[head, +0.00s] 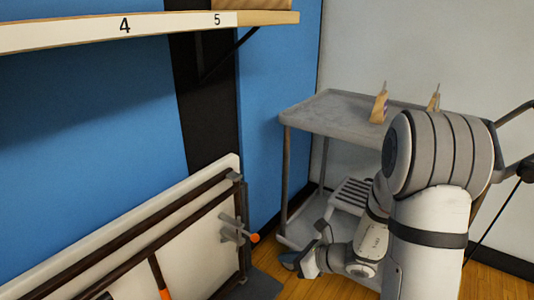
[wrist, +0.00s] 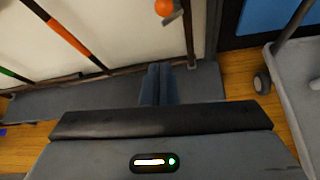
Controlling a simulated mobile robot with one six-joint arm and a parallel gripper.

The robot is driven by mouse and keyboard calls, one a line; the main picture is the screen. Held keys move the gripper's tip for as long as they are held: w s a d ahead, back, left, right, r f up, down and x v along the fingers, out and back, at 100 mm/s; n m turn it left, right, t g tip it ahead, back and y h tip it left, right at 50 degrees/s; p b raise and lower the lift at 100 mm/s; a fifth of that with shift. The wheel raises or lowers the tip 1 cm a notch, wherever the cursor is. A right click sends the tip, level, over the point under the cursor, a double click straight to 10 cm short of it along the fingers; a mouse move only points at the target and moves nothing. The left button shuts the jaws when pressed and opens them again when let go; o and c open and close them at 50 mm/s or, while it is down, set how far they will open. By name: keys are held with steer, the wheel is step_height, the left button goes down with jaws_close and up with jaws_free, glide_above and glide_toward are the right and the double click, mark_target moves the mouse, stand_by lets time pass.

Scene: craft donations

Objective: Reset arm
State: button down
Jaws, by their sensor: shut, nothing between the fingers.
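My arm shows on the right in the head view, bent over and reaching down. My gripper (head: 290,262) hangs low in front of the grey cart, to the right of the white rack panel. In the wrist view my gripper (wrist: 158,72) has its two blue-grey fingers pressed side by side, with nothing between them. They point over a grey base plate at the foot of the white panel. My arm covers part of the cart in the head view.
The grey cart (head: 325,108) carries two small tan items (head: 380,105) (head: 434,98). A white panel (head: 195,240) with dark rails and orange-tipped tools stands left. A numbered shelf (head: 70,34) juts above. Wooden floor (head: 330,288) shows below.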

steer(key=s+a+r+n+g+h+p, duration=0.1)
steer(key=s+r+n+g+p, duration=0.1)
steer(key=s+r+n+p, duration=0.5)
steer(key=s+a+r+n+g+p, duration=0.1)
steer(key=r+n+g+p, duration=0.3)
steer(key=r, duration=0.6)
steer(key=s+r+n+h+p, duration=0.1)
steer(key=s+r+n+p, duration=0.3)
steer(key=r+p, duration=0.4)
steer(key=s+d+r+n+h+p, duration=0.2)
steer(key=d+r+n+p, duration=0.1)
steer(key=r, duration=0.5)
steer(key=s+d+r+n+t+h+p, duration=0.1)
steer(key=s+d+r+n+h+p, duration=0.1)
steer(key=r+n+p, duration=0.3)
steer(key=s+d+r+n+t+h+p, duration=0.1)
steer(key=s+d+r+n+h+p, duration=0.1)
steer(key=r+p, duration=0.5)
step_height(320, 180, up, 4)
steer(key=shift+s+d+r+n+h+p, duration=0.2)
steer(key=shift+d+n+h+p, duration=0.1)
steer(key=shift+d+n+h, duration=0.7)
